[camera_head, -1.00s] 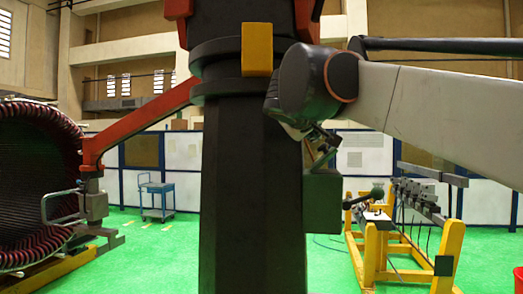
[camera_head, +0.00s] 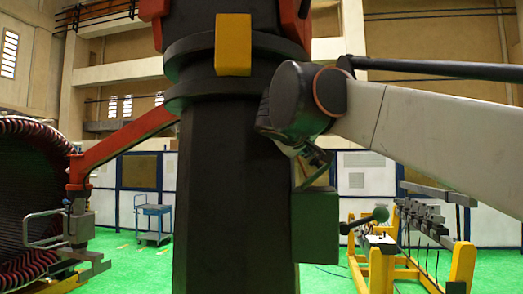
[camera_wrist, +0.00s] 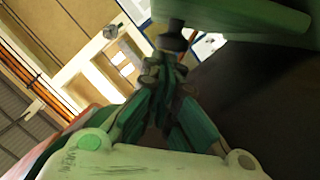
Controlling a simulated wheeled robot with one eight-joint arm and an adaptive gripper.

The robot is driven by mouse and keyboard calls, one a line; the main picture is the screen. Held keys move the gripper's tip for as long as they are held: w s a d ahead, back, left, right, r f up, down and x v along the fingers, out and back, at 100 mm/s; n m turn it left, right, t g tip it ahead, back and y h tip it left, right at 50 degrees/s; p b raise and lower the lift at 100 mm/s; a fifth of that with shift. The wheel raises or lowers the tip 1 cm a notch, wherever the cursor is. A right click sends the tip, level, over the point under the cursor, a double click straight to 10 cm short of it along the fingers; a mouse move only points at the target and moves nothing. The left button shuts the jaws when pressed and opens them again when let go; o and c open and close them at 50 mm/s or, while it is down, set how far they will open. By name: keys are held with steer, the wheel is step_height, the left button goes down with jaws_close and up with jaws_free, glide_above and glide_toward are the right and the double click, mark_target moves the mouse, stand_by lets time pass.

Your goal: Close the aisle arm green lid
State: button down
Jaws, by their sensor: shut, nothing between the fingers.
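A dark green box (camera_head: 316,228) is mounted on the right side of the black column in the head view. I cannot make out a separate lid edge on it, or tell whether the lid is open. In the wrist view a green panel (camera_wrist: 250,22) crosses the upper right, and I cannot tell whether it is the lid or the box body. My gripper (camera_wrist: 170,48) is shut and empty, its tips close to that panel's left end. In the head view my gripper (camera_head: 312,166) is small, just above the box, and partly hidden against the column; contact is unclear.
The black column (camera_head: 235,200) stands close beside my gripper. A red arm (camera_head: 125,145) reaches left toward the large stator ring (camera_head: 30,200). A yellow stand (camera_head: 460,265) and a dark knob (camera_head: 380,214) are at the right. Green floor is open behind, near a blue cart (camera_head: 153,222).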

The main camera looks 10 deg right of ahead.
steer(key=shift+s+a+r, duration=0.1)
steer(key=shift+s+a, duration=0.15)
steer(key=shift+s, duration=0.1)
steer(key=shift+w+d, duration=0.1)
steer(key=shift+s+d+m, duration=0.2)
steer(key=shift+m, duration=0.1)
